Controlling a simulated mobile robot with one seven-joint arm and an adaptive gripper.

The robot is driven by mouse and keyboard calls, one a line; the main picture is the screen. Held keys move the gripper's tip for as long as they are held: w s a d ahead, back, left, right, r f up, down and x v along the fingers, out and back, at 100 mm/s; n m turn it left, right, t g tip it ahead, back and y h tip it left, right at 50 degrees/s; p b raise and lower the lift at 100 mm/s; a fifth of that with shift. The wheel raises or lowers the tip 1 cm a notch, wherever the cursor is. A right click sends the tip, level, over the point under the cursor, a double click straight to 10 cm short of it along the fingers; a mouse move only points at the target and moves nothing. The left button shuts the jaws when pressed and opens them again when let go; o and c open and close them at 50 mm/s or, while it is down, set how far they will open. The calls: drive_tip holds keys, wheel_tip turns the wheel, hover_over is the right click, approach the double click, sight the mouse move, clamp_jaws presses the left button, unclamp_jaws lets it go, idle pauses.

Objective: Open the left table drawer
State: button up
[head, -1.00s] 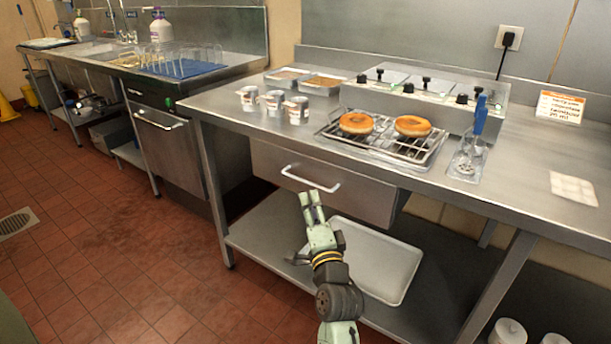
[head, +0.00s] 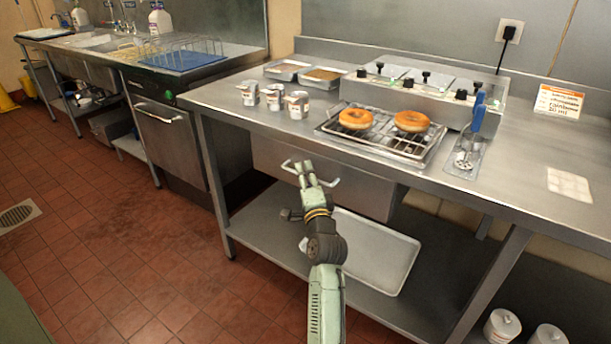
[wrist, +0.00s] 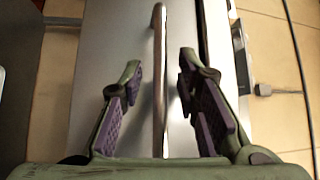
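The drawer (head: 365,185) hangs under the steel table, and its front looks flush and closed. Its bar handle (head: 289,166) is partly hidden behind my gripper (head: 304,170) in the head view. In the wrist view, the handle (wrist: 158,75) runs upright in the picture between the two fingers of my gripper (wrist: 157,85). The fingers are spread, with a gap between each purple pad and the bar. My gripper is open around the handle and does not visibly clamp it.
The steel table (head: 540,215) carries two donuts (head: 411,121) on a wire rack, several small cans (head: 297,105) and a blue-handled utensil (head: 478,112). A white tray (head: 385,262) lies on the lower shelf below the drawer. The tiled floor (head: 120,250) to the left is clear.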

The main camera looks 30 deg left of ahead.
drive_tip(key=shift+c, duration=0.2)
clamp_jaws()
idle(0.6)
